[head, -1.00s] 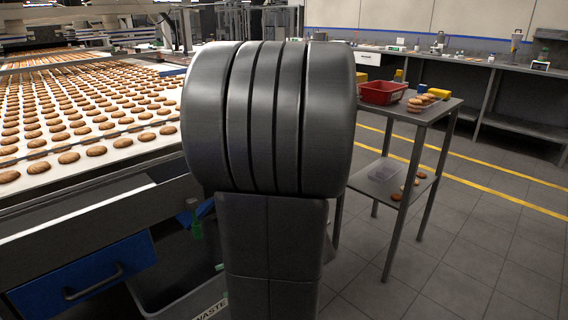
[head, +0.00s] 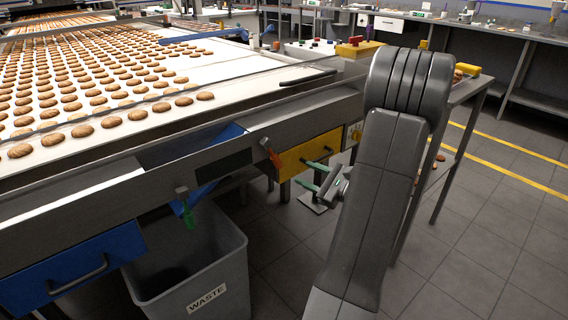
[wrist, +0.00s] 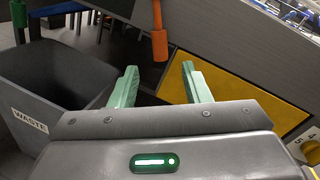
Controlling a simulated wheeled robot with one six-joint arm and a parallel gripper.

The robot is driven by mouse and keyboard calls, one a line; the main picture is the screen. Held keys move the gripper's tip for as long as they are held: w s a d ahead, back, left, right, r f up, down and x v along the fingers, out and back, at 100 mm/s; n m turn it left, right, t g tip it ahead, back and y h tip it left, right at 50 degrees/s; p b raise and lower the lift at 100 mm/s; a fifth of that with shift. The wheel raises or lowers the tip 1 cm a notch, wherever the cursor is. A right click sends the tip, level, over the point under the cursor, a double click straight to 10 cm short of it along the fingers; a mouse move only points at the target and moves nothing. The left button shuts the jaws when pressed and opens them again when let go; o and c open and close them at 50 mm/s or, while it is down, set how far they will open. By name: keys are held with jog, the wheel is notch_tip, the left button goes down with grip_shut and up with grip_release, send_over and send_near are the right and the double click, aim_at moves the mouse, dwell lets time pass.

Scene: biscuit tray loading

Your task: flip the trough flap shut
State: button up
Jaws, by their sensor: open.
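A blue sloping trough (head: 218,146) is set in the side of the conveyor, above the waste bin. A blue plate (head: 184,205) hangs below it, with a green handle (head: 189,218) near it; I cannot tell for sure which blue part is the flap. An orange handle (head: 270,154) sits to the right of the trough. It also shows in the wrist view (wrist: 159,42), just beyond my gripper. My gripper (head: 308,176) is open and empty, in front of the yellow panel. In the wrist view its green fingers (wrist: 159,72) are apart, and the green handle (wrist: 18,14) is at the upper left.
A grey waste bin (head: 232,262) stands under the trough, left of my gripper. A yellow panel (head: 300,160) is on the conveyor's side. A blue drawer (head: 70,268) is at lower left. Biscuits (head: 82,130) lie on the belt. A side table (head: 465,92) stands behind my arm.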

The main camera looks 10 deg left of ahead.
aim_at(280, 162)
jog(key=b+x, duration=0.1)
jog(key=x, duration=0.9)
jog(key=shift+d, duration=0.1)
